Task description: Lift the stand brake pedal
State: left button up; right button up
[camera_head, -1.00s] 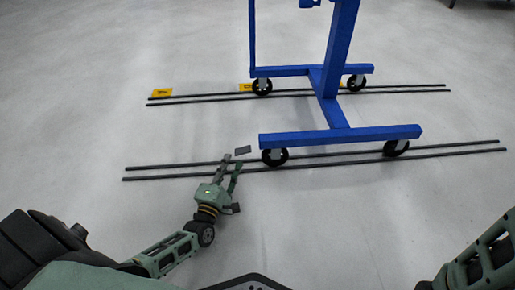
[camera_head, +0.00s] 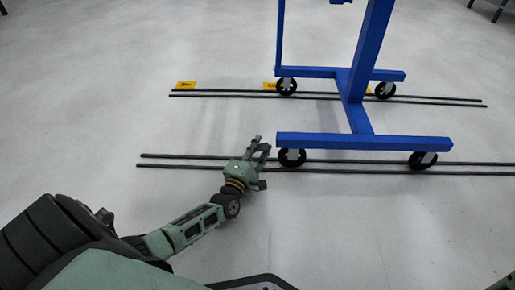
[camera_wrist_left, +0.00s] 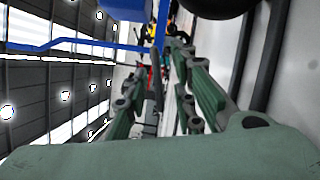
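The blue stand (camera_head: 362,142) is on the floor on black caster wheels. My left gripper (camera_head: 262,143) is just left of its near left wheel (camera_head: 291,157), low over the rails. In the left wrist view the two fingers (camera_wrist_left: 168,58) are apart, with a gap between their tips. A thin dark edge (camera_wrist_left: 161,25) lies in line with that gap and may be the brake pedal seen edge-on. In the head view the pedal cannot be made out and is probably behind the fingers. I cannot tell whether the fingers touch it. My right gripper is out of view.
Two pairs of dark rails run across the floor, a near pair (camera_head: 190,168) and a far pair (camera_head: 225,94). Yellow markers (camera_head: 186,85) lie along the far pair. The near wheels stand at the near rails.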

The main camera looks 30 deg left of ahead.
pick_arm(q)
jog(key=shift+c, duration=0.3)
grip_shut()
jog(key=shift+r+p, duration=0.2)
jog(key=shift+p, duration=0.25)
jog(key=r+m+g+p, duration=0.1)
jog(key=m+p, duration=0.1)
jog(key=p, duration=0.2)
jog(key=m+p, duration=0.2)
jog(key=p, duration=0.1)
jog(key=shift+r+g+h+p, duration=0.3)
jog(key=shift+r+g+p, duration=0.05)
jog(key=shift+r+g, duration=0.05)
jog(key=shift+m+g+p, duration=0.3)
jog(key=shift+m+p, duration=0.6)
jog(key=shift+p, duration=0.15)
